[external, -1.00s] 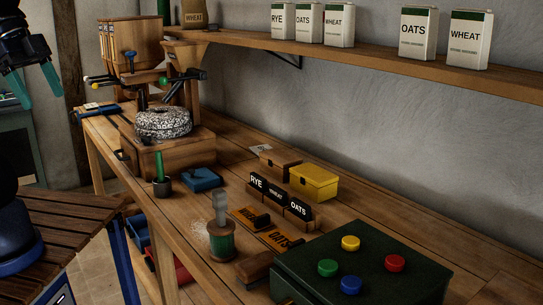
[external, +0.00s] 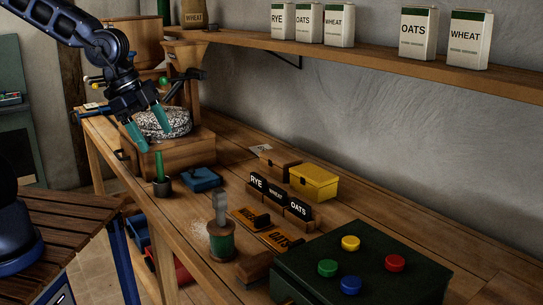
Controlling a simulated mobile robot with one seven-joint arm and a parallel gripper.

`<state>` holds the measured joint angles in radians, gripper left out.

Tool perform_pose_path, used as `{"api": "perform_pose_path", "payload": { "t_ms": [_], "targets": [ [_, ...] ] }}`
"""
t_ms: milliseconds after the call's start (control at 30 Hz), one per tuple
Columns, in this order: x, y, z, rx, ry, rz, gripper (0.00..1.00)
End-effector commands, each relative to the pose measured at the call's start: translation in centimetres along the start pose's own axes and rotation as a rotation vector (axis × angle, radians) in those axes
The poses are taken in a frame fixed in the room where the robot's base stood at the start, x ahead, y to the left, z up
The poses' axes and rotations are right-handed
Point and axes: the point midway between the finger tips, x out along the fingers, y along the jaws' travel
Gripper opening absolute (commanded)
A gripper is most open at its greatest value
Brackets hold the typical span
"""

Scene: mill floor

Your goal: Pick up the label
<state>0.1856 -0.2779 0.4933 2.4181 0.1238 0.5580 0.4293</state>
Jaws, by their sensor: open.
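My gripper (external: 156,140) is open and empty, with teal fingers pointing down in front of the speckled millstone. It hangs above the bench's left part. Several things could be the label. Black plates reading RYE, WHEAT and OATS (external: 297,207) stand in small wooden blocks mid-bench. A small pale card (external: 260,148) lies near the wall. My gripper is well left of all of these and touches none.
A green brush or stick stands in a dark cup (external: 162,188) below my gripper, beside a blue box (external: 202,179). A shelf (external: 380,68) runs above.

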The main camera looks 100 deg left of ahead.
Motion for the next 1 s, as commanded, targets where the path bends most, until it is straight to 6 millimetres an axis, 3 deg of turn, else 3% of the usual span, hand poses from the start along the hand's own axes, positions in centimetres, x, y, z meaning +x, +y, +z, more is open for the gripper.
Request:
{"api": "perform_pose_path", "payload": {
  "t_ms": [200, 500, 733, 1000],
  "targets": [
    [5.5, -4.3, 0.6, 0.091, -0.035, -0.08, 0.75],
    [11.1, -10.4, 2.4, 0.255, -0.098, -0.224, 0.75],
    [13.5, -15.1, 4.1, 0.415, -0.166, -0.35, 0.75],
    [14.0, -20.4, 5.5, 0.638, -0.264, -0.509, 0.75]
  ]
}}
